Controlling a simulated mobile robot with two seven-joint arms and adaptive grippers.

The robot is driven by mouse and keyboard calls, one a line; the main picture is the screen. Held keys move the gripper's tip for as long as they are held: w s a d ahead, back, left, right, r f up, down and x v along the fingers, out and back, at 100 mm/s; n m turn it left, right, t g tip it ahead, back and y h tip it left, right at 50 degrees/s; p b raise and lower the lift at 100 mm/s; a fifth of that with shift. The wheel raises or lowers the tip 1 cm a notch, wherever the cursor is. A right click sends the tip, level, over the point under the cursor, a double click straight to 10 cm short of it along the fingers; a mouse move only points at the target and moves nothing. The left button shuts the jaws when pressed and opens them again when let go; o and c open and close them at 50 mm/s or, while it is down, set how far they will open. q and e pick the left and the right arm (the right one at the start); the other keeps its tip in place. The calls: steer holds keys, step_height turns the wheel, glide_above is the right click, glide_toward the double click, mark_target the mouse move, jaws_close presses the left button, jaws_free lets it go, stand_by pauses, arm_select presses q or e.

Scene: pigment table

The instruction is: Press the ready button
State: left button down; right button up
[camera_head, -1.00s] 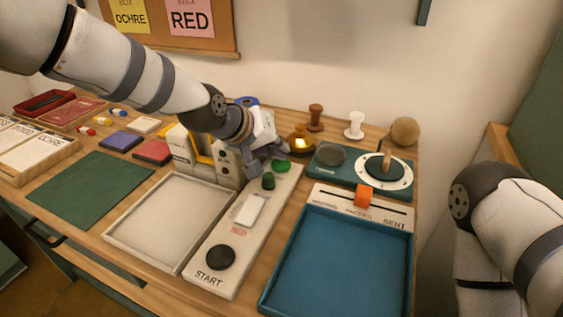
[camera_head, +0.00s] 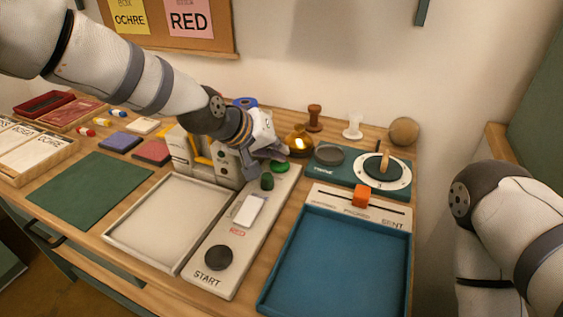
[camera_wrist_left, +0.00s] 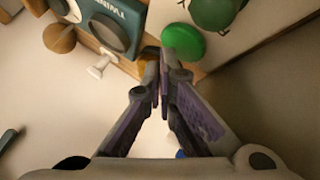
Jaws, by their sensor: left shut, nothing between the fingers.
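A bright green button (camera_head: 281,167) sits at the far end of the pale control panel (camera_head: 205,262). No "ready" label is readable on it. In the left wrist view it is a green disc (camera_wrist_left: 183,43) just beyond and right of my fingertips. My left gripper (camera_head: 266,167) is shut and empty, pointing down close beside the green button. In the wrist view its fingertips (camera_wrist_left: 163,58) meet near the button; I cannot tell whether they touch it. A darker green knob (camera_head: 267,181) stands nearer on the panel. My right gripper is out of view; only its arm shows.
The panel also holds a black START button (camera_head: 219,257) and a white piece (camera_head: 249,210). A blue tray (camera_head: 262,300) lies to the right, a pale tray (camera_head: 112,237) to the left. A teal scale (camera_head: 332,173) and a brass lamp (camera_head: 299,145) stand behind.

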mark_target(273, 162)
arm_select(q)
steer(key=shift+w+a+r+p, duration=0.1)
steer(key=shift+a+r+p, duration=0.2)
steer(key=shift+r, duration=0.5)
steer(key=shift+a+r+p, duration=0.25)
steer(key=shift+a+r, duration=0.05)
steer(key=shift+r, duration=0.45)
steer(key=shift+w+a+r+p, duration=0.1)
steer(key=shift+a+r+p, duration=0.2)
steer(key=shift+r, duration=0.5)
steer(key=shift+d+r, duration=0.2)
steer(key=shift+r, duration=0.15)
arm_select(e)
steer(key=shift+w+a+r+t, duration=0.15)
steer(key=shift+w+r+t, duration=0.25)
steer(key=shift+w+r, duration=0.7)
